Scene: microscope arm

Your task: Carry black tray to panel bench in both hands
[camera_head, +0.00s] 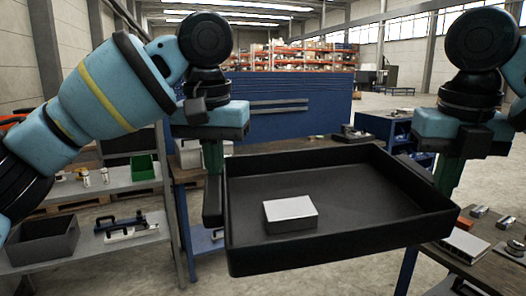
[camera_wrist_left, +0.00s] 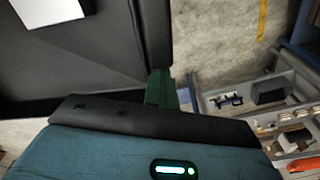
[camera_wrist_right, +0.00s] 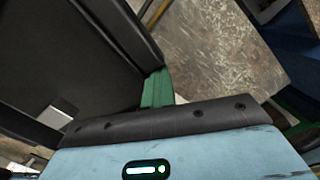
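The black tray (camera_head: 330,180) is held level in the air, with a white-topped grey box (camera_head: 291,213) lying in it. My left gripper (camera_head: 213,190) is shut on the tray's left wall; its green finger lies against the wall in the left wrist view (camera_wrist_left: 160,88). My right gripper (camera_head: 448,172) is shut on the right wall, where its green finger also shows in the right wrist view (camera_wrist_right: 157,88). The finger parts inside the walls are mostly hidden. A bench with a tall blue panel (camera_head: 270,105) stands behind the tray, its top largely hidden.
A grey shelf unit (camera_head: 125,182) with a green bin (camera_head: 143,167) and a dark grey bin (camera_head: 42,240) stands at left. A worktop with small metal parts (camera_head: 492,268) is close at lower right. A blue cabinet (camera_head: 385,127) stands behind at right. Concrete floor shows between them.

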